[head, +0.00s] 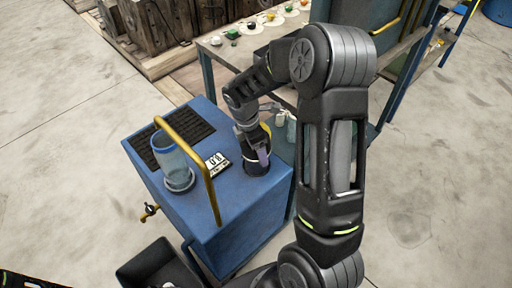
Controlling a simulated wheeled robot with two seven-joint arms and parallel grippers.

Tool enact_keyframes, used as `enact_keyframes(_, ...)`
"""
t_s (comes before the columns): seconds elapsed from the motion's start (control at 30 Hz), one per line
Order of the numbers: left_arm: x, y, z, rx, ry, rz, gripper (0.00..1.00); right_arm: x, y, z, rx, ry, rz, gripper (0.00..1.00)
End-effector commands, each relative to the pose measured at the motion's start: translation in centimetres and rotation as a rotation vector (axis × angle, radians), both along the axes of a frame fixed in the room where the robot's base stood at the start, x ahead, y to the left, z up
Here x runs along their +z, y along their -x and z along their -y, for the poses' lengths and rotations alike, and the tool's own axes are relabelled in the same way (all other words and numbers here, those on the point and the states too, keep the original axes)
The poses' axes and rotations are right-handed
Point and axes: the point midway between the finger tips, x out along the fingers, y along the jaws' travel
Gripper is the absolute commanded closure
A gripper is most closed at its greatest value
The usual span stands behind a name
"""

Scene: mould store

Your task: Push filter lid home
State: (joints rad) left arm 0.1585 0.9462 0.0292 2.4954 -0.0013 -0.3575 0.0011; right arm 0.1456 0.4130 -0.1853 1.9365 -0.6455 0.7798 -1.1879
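A blue cabinet (222,218) stands in front of me. A dark round piece (256,168), which looks like the filter lid, sits at the right end of its top. My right arm reaches over from the lower right, and my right gripper (257,151) points down right at this piece, seeming to touch it. The gripper's fingers are small and partly hidden, so their opening and any grip cannot be made out. Whether the lid is flush or raised cannot be told. My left gripper is not in view.
On the cabinet top are a clear cylinder (172,160), a yellow bar handle (210,187), a black grille (185,138) and a small display (217,162). A bench (228,52) with small coloured items stands behind. A dark bin (152,268) is at the front. Concrete floor lies clear at left.

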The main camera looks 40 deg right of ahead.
Motion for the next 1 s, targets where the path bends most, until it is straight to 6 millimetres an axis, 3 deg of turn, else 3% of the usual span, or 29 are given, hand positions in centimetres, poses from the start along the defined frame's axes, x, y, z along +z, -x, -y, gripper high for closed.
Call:
enact_keyframes(0.67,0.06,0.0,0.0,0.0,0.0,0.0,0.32,-0.12,-0.05,0.02,0.0,0.0,0.001,0.87)
enact_keyframes(0.7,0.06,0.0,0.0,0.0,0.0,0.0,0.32,-0.12,-0.05,0.02,0.0,0.0,0.001,0.14)
enact_keyframes(0.87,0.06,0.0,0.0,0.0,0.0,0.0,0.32,-0.13,-0.05,0.01,0.0,0.0,0.001,0.01)
enact_keyframes(1.0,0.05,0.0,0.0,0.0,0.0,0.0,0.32,-0.14,-0.04,0.01,0.0,0.0,0.001,0.0)
